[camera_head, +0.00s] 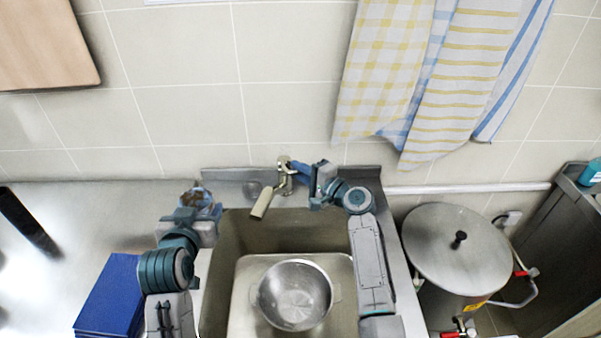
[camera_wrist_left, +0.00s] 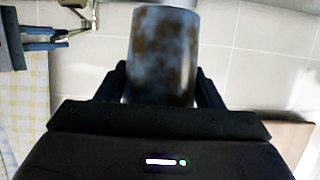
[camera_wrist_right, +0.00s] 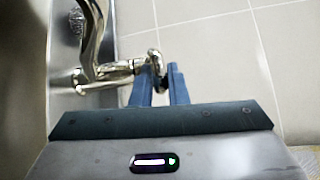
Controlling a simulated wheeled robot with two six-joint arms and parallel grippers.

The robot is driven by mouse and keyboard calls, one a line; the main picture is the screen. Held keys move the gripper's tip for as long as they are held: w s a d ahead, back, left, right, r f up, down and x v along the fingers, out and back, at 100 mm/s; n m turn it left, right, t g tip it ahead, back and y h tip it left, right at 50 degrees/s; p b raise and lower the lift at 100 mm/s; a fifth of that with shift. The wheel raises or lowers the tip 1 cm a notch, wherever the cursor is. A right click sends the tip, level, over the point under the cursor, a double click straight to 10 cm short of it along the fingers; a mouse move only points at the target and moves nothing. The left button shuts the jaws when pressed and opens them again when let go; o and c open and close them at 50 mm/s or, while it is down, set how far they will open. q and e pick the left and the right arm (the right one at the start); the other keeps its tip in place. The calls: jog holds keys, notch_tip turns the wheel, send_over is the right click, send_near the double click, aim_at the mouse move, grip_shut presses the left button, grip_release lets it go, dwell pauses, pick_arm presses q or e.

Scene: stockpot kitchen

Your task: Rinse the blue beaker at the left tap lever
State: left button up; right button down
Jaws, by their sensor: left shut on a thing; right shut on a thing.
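The beaker (camera_wrist_left: 162,55) is blue-white with brown stains and stands between my left gripper's fingers in the left wrist view. In the head view the beaker (camera_head: 196,196) is small and partly hidden by my left gripper (camera_head: 199,212), left of the sink's back corner. My left gripper is shut on it. The tap (camera_head: 284,175) is at the sink's back edge, its spout (camera_head: 262,203) pointing toward the front left. My right gripper (camera_head: 303,170) is at the tap's right side. In the right wrist view its blue fingers are shut on the metal tap lever (camera_wrist_right: 156,64).
A blue stack (camera_head: 110,295) lies on the left counter. A lidded stockpot (camera_head: 455,250) stands at right.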

jog(key=c, duration=1.5)
grip_release()
jog(key=shift+w+r, duration=0.1)
jog(key=shift+r, duration=0.2)
jog(key=shift+f, duration=0.1)
